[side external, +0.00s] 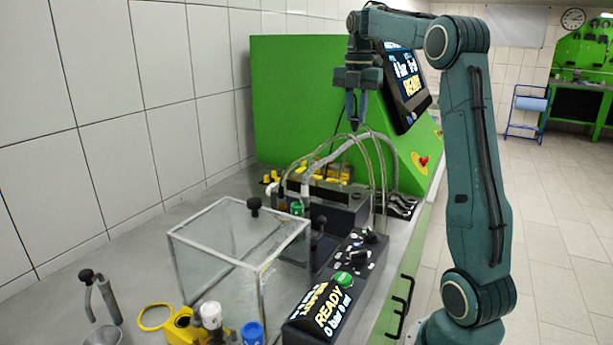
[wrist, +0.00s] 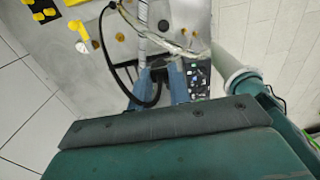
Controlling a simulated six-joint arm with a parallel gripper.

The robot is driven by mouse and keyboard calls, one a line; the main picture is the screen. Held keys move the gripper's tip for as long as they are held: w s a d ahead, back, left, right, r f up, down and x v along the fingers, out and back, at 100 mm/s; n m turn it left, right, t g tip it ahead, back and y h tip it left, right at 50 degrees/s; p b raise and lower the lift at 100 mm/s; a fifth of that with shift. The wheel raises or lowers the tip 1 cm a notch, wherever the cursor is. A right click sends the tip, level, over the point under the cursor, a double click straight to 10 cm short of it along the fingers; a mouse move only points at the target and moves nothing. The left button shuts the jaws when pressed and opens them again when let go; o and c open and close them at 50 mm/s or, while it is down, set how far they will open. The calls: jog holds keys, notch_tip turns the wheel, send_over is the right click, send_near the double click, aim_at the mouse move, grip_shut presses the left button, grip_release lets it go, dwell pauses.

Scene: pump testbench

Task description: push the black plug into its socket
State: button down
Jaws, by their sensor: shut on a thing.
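My gripper (side external: 354,122) points downward above the testbench in the side external view, in front of the green housing. In the wrist view my gripper (wrist: 159,84) is shut on the black plug (wrist: 159,75), a small dark piece between the two blue fingers. A black cable (wrist: 106,38) loops up from beside the fingers and curves over to the left.
Hoses (side external: 375,150) arch up close below and beside my gripper. A screen (side external: 408,90) stands to its right. A clear box (side external: 240,240) and a control panel (side external: 325,300) are nearer the camera. Yellow parts (wrist: 80,28) show left in the wrist view.

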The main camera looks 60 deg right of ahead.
jog(key=w+a+f, duration=0.4)
jog(key=a+f, duration=0.1)
jog(key=a, duration=0.3)
jog(key=w+a+f, duration=0.3)
jog(key=a+f, duration=0.2)
jog(key=a, duration=0.3)
jog(key=shift+w+a, duration=0.15)
jog(key=shift+w, duration=0.2)
jog(key=shift+f, duration=0.2)
jog(key=shift+f, duration=1.95)
jog(key=shift+f, duration=0.9)
dwell(0.5)
jog(key=c, duration=1.2)
grip_release()
jog(key=shift+c, duration=0.2)
